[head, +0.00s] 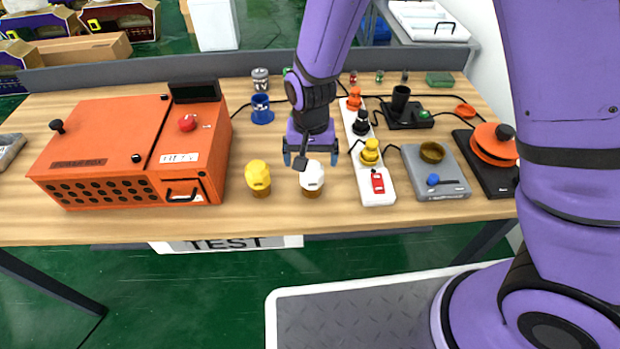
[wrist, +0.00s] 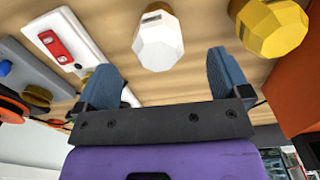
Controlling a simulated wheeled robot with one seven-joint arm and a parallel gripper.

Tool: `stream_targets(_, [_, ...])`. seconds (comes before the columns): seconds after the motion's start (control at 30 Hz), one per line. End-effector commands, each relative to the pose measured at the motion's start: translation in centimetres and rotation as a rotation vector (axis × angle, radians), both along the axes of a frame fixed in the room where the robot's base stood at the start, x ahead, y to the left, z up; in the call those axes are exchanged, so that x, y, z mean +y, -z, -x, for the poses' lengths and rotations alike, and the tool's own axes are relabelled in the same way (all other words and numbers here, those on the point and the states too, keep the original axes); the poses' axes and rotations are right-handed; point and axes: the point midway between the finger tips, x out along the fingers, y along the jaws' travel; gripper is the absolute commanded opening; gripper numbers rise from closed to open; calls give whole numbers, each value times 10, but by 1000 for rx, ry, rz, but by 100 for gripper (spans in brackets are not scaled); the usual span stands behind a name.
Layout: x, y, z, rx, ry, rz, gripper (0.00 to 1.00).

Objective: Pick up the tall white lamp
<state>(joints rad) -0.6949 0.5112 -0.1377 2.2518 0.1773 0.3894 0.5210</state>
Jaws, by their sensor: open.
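The white lamp (head: 312,177) is a faceted white piece on a small brown base. It stands upright near the front edge of the wooden table (head: 120,228). It does not look much taller than the yellow one to its left. My gripper (head: 311,157) points down just behind the lamp, open and empty. In the wrist view the white lamp (wrist: 158,42) is beyond the gap between the two blue fingers of my gripper (wrist: 163,66), apart from both. My gripper hides a little of the lamp's top in the head view.
A yellow faceted lamp (head: 258,174) stands close to the left. An orange box (head: 110,140) fills the table's left side. To the right are a white strip (head: 367,155) with several coloured plugs, a grey device (head: 434,170) and an orange-lidded pan (head: 493,145).

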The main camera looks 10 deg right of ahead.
Motion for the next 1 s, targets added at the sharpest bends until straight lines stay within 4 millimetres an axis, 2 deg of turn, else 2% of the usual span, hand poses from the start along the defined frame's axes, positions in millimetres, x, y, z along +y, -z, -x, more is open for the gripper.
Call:
stream_targets(0.1, [-1, 15, 0, 2, 1, 1, 95])
stream_targets(0.37, [-1, 30, 0, 1, 1, 1, 95])
stream_targets(0.7, [-2, 71, 0, 1, 0, 0, 95])
stream_targets(1.0, [-2, 74, 0, -1, 0, -1, 95])
